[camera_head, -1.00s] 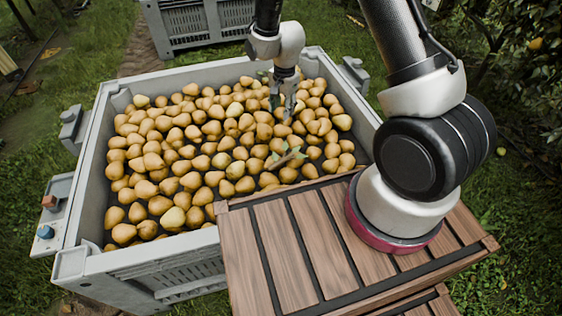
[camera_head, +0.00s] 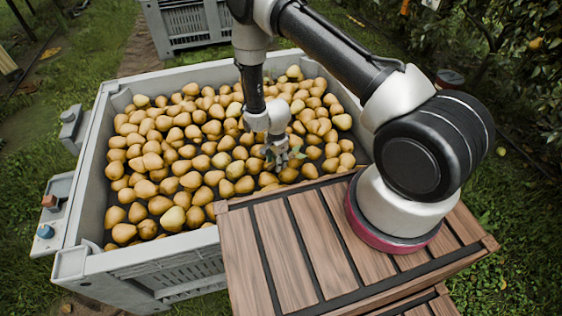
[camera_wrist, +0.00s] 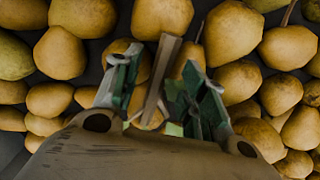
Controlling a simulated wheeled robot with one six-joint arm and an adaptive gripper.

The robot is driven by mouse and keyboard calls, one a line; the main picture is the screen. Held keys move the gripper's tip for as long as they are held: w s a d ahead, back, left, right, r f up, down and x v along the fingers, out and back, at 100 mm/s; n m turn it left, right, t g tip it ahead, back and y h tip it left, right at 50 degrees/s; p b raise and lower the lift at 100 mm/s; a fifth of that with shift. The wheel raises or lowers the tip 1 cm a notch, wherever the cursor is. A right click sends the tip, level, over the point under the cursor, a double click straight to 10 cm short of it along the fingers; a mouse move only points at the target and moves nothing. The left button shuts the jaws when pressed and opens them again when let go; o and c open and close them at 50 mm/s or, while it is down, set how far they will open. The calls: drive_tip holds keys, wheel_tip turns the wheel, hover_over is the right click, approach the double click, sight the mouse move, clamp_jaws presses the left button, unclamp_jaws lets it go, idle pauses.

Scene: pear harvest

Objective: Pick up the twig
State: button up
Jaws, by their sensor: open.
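The twig (camera_wrist: 163,72) is a thin brown stick lying on the pears in the wrist view. It runs up the picture between the two fingers of my gripper (camera_wrist: 162,88). Dark green leaf-like patches show beside the fingers, and I cannot fully tell leaf from finger there. My gripper is open, with one finger on each side of the stick. In the head view my gripper (camera_head: 277,158) is low over the pears near the bin's front right, and it hides most of the twig. I cannot tell whether the fingers touch it.
A large grey bin (camera_head: 88,180) holds many yellow pears (camera_head: 185,150) around my gripper. Its right wall and a slatted wooden platform (camera_head: 262,240) are close to my gripper. Another grey bin (camera_head: 185,25) stands behind on the grass.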

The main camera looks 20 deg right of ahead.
drive_tip(key=shift+f, duration=0.1)
drive_tip(key=shift+c, duration=0.4)
drive_tip(key=c, duration=0.8)
wheel_tip(320, 180, up, 10)
